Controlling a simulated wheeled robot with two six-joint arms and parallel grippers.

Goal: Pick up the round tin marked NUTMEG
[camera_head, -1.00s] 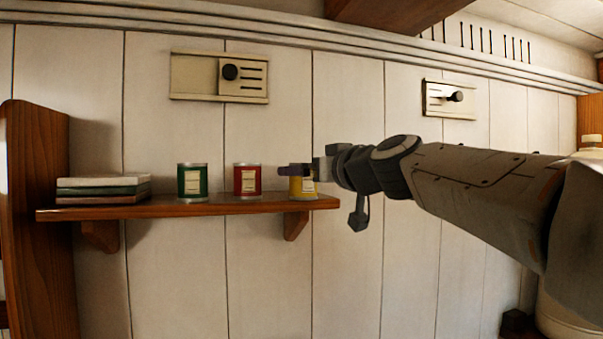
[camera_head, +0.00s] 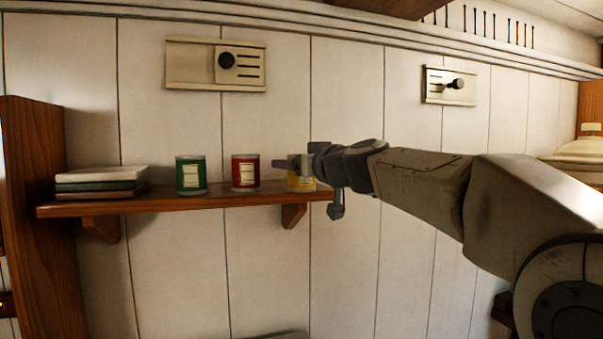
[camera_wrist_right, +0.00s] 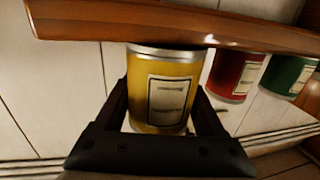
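Three round tins stand on a wooden shelf (camera_head: 130,208): a green tin (camera_head: 191,175), a red tin (camera_head: 245,173) and a yellow tin (camera_head: 296,184) near the right end. Their label words are too small or blurred to read, so I cannot tell which is NUTMEG. My right gripper (camera_head: 288,163) reaches in from the right at the yellow tin, partly hiding it. In the right wrist view, which is upside down, the open fingers (camera_wrist_right: 163,98) straddle the yellow tin (camera_wrist_right: 150,70), one on each side, with narrow gaps showing. My left gripper is out of view.
A stack of books (camera_head: 100,183) lies at the shelf's left end, beside a wooden upright (camera_head: 38,210). Two vent plates (camera_head: 190,62) (camera_head: 437,85) are on the panelled wall above.

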